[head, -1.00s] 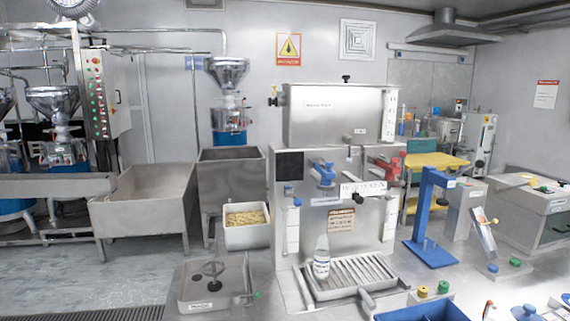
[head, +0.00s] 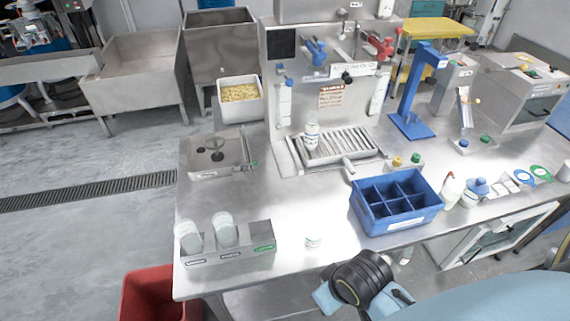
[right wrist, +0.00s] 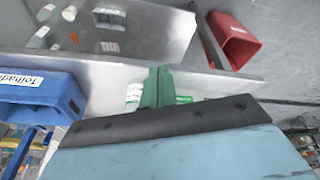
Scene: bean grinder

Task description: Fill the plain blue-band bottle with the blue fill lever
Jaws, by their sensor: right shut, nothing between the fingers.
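A clear bottle with a white label (head: 312,133) stands upright at the left end of the grated drip tray (head: 368,154) of the steel filling machine. Its band is too small to read surely. The blue fill lever (head: 316,50) is on the machine's front, above the bottle and apart from it. A red lever (head: 378,45) is to its right. My right arm comes in low at the right in the head view, far in front of the machine. In the right wrist view my right gripper (right wrist: 157,82) has its green fingers together and empty. My left gripper is not in view.
A blue divided crate (head: 395,205) stands right of centre on the counter. A red bin (head: 160,293) is on the floor. The counter's middle is clear.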

